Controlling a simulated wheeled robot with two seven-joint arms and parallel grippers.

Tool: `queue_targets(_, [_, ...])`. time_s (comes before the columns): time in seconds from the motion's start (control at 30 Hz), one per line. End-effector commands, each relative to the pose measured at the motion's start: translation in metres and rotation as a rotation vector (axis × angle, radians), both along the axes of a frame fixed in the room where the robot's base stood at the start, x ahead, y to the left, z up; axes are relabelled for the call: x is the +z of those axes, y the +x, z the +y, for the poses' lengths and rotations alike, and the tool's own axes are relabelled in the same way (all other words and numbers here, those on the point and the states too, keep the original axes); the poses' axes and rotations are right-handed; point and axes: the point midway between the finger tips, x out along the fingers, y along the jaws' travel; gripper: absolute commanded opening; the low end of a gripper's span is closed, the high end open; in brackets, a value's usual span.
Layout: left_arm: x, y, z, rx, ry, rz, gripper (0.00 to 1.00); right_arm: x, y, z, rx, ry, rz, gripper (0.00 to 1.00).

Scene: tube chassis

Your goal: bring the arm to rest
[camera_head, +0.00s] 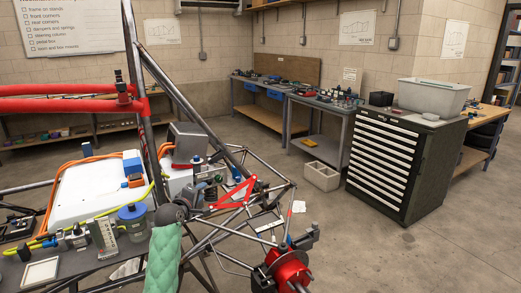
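I cannot make out the fingers of my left gripper, nor whether they hold anything. A green quilted shape (165,260) rises from the bottom edge, with a dark rounded part (170,213) at its top. I cannot tell whether it belongs to my arm. It stands in front of the tube chassis (178,85). My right gripper is not in view.
Red padded bars (62,105) cross at the left. A bench with small parts and a blue-lidded jar (133,222) is at lower left. A red hub (288,268) sticks out low. A drawer cabinet (397,160) bears a grey bin (433,97). Floor at lower right is clear.

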Motion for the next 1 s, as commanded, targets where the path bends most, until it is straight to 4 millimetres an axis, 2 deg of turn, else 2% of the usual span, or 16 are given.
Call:
queue_targets(0.2, [-0.019,-0.01,-0.001,-0.085,0.367,0.068,0.38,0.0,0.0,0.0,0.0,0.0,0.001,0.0])
queue_targets(0.47, [-0.017,-0.033,-0.014,-0.194,0.733,0.119,0.38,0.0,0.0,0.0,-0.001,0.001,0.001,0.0])
queue_targets(0.57, [-0.022,-0.046,-0.022,-0.243,0.859,0.143,0.38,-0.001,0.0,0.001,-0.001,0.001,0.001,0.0])
queue_targets(0.77, [-0.065,-0.089,-0.04,-0.362,1.066,0.229,0.38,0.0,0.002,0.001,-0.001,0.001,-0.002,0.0])
queue_targets(1.0, [-0.133,-0.151,-0.059,-0.498,1.2,0.34,0.38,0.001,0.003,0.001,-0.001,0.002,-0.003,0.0])
